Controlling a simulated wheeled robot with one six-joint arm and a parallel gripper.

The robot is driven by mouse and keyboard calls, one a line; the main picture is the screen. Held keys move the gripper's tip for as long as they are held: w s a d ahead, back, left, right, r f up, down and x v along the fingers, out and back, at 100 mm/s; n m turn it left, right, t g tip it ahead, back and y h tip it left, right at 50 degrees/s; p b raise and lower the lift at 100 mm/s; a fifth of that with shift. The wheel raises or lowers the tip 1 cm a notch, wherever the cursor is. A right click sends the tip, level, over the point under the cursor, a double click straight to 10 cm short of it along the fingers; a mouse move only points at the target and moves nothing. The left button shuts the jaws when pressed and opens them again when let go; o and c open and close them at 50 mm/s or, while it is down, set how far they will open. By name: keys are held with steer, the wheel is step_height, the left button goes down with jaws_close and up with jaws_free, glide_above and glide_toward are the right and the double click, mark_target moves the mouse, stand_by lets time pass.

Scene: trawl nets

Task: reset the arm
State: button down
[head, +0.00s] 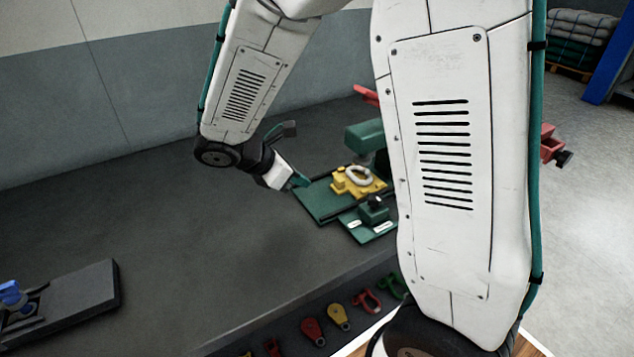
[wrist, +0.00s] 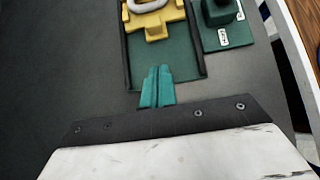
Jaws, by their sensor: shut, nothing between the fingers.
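My gripper (head: 299,181) hangs from my bent white arm over the dark bench, at the left end of a green fixture (head: 316,203). In the wrist view its teal fingers (wrist: 157,86) are together with nothing between them. They show in front of the green fixture's near edge (wrist: 140,60); whether they touch it I cannot tell. A yellow block (head: 350,184) with a pale ring (head: 359,175) sits on the fixture, beyond the fingertips and apart from them. The yellow block also shows at the top of the wrist view (wrist: 153,27).
A green control box (head: 373,209) with a black knob stands beside the fixture. A grey block with a blue part (head: 70,299) lies at the bench's lower left. Red, yellow and green shackles (head: 338,316) hang along the front. The bench's middle (head: 200,240) is clear.

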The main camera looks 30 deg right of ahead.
steer(key=shift+v, duration=2.6)
